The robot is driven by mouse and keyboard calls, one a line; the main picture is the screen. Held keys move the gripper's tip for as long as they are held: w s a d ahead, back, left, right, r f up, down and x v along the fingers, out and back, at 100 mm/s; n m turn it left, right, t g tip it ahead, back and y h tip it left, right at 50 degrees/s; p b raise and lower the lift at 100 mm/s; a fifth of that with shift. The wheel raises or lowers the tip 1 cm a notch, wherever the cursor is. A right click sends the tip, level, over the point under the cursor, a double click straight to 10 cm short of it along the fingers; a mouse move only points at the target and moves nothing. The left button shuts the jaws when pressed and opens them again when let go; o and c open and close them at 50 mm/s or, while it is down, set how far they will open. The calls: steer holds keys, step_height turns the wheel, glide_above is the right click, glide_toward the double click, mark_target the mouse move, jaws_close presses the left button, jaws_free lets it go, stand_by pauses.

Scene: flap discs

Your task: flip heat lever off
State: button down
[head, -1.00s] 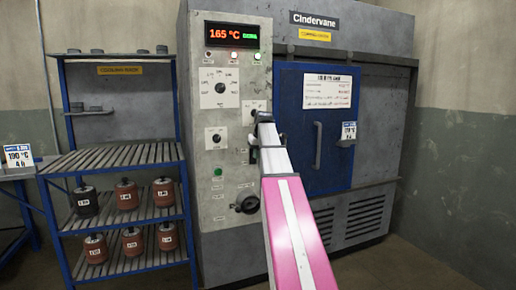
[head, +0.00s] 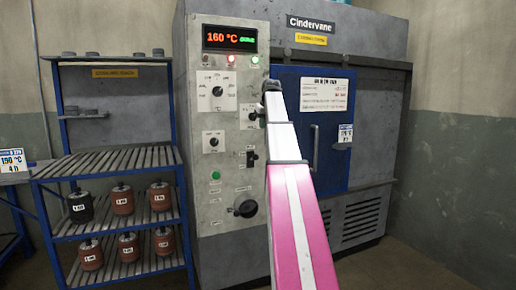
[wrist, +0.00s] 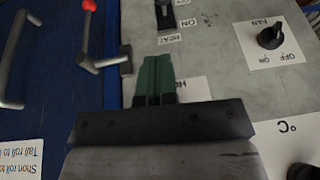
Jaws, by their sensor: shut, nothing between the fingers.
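The heat lever (head: 250,158) is a black lever on the grey control panel (head: 222,185), below the fan knob. It also shows at the top edge of the upside-down wrist view (wrist: 164,14), beside a HEAT label. I cannot tell its setting for certain. My gripper (head: 272,86) is shut and empty, above the lever in the head view and apart from it. Its green fingers (wrist: 155,72) show in the wrist view, pointing toward the lever's side of the panel. The display (head: 229,38) reads 160 °C.
The fan knob (wrist: 271,37) is close by on the panel. A blue oven door (head: 290,110) with a handle (head: 316,148) is to the right. A red-tipped lever (wrist: 88,6) shows in the wrist view. A blue rack (head: 110,160) with several pots stands left.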

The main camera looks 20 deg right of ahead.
mark_target(257, 158)
steer(key=x, duration=0.9)
steer(key=s+x, duration=0.1)
steer(key=x, duration=0.3)
steer(key=shift+w+a+f, duration=0.15)
steer(key=shift+a+f, duration=0.1)
steer(key=shift+f, duration=0.3)
steer(key=shift+s+f+t, duration=0.3)
steer(key=shift+s+f, duration=0.1)
steer(key=shift+s+f+t, duration=0.55)
steer(key=shift+f+t, duration=0.15)
steer(key=shift+t, duration=0.2)
steer(key=f+t, duration=0.2)
steer(key=t, duration=0.1)
steer(key=f+t, duration=0.1)
steer(key=shift+s+f, duration=0.25)
steer(key=shift+s, duration=0.1)
steer(key=shift+r, duration=0.15)
